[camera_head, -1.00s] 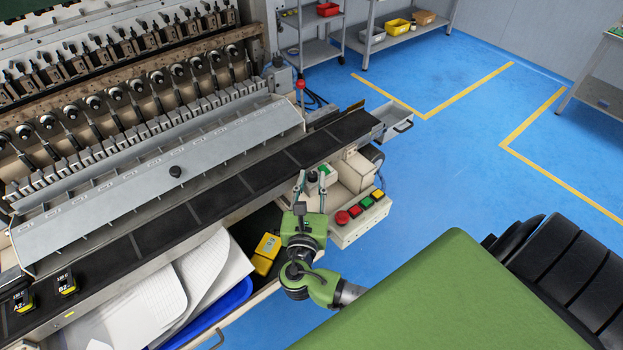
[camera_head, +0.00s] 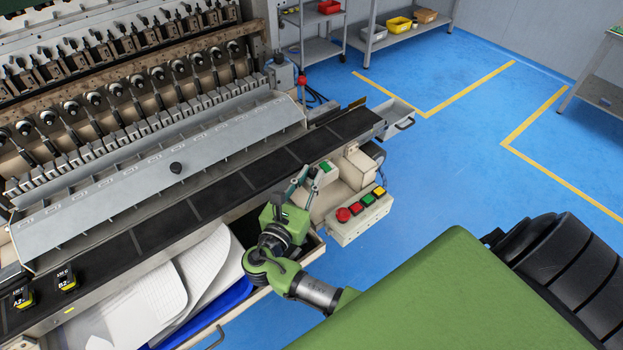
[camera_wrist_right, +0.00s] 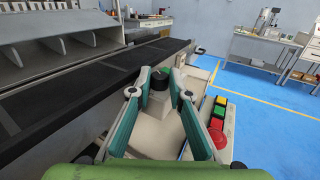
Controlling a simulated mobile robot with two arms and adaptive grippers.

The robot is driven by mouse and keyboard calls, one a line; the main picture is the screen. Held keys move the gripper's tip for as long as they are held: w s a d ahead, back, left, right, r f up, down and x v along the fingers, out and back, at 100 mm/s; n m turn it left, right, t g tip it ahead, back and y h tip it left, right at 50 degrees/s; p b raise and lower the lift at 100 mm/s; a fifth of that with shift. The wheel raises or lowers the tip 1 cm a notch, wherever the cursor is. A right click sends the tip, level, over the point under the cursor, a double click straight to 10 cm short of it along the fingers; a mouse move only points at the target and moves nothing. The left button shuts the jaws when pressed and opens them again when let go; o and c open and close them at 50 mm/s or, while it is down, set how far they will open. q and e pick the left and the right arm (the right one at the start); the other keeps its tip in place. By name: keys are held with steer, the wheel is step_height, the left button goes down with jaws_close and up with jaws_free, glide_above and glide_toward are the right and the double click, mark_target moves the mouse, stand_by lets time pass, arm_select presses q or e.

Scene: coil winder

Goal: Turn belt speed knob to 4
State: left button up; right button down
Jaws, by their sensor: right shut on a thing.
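The belt speed knob (camera_wrist_right: 159,80) is a dark round knob on the cream control box at the end of the conveyor belt. It shows between the fingertips of my right gripper (camera_wrist_right: 160,83) in the right wrist view. The fingers are shut on it, one on each side. In the head view my right gripper (camera_head: 307,180) comes down on the box from the near side, tilted; its fingers hide most of the knob. Its pointer and scale cannot be read. My left gripper is not in view.
A push-button box (camera_head: 360,215) with red, green and yellow buttons sits just right of my right gripper. The dark conveyor belt (camera_head: 215,192) runs along the left. An open drawer with papers (camera_head: 145,295) lies below the belt. The blue floor to the right is clear.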

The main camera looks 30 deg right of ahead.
steer(key=shift+w+m+g+h, duration=0.1)
steer(key=shift+m+g+h, duration=0.45)
steer(key=shift+g, duration=0.25)
